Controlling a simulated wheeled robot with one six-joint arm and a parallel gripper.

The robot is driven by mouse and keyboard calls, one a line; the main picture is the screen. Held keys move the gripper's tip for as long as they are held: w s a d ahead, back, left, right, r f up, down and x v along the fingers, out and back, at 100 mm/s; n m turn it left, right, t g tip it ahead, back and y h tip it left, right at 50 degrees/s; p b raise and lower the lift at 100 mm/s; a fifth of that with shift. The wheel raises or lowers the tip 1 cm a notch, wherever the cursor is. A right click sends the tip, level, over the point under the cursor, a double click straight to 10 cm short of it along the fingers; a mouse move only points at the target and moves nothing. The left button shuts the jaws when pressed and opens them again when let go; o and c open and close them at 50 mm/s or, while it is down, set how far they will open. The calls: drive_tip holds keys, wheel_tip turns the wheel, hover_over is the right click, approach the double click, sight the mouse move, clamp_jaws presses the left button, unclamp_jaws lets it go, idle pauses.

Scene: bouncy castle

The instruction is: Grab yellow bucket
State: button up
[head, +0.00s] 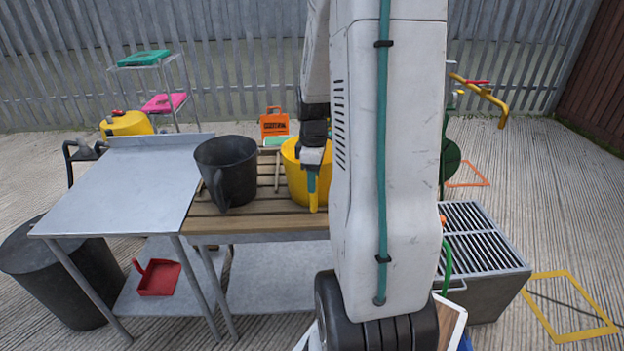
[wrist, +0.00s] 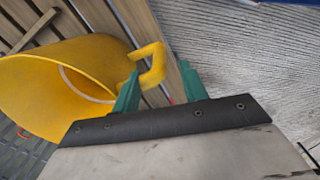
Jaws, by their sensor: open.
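The yellow bucket (head: 295,180) stands on the slatted wooden table top, partly hidden behind my arm in the head view. In the wrist view the yellow bucket (wrist: 70,85) fills the left side, with its mouth toward the lower left and its yellow handle (wrist: 153,66) sticking out to the right. My gripper (wrist: 158,88) has green fingers that are open, with the handle in line with the gap between them. I cannot tell whether the fingers touch it. In the head view my gripper (head: 313,190) hangs in front of the bucket.
A black bucket (head: 226,170) stands left of the yellow one on the slatted table (head: 255,216). A metal table (head: 125,185) adjoins at the left. An orange box (head: 274,123) is behind. A grated metal unit (head: 480,250) stands at the right.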

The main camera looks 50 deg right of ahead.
wheel_tip(320, 180, down, 5)
drive_tip(key=shift+f, duration=0.1)
clamp_jaws()
idle(0.4)
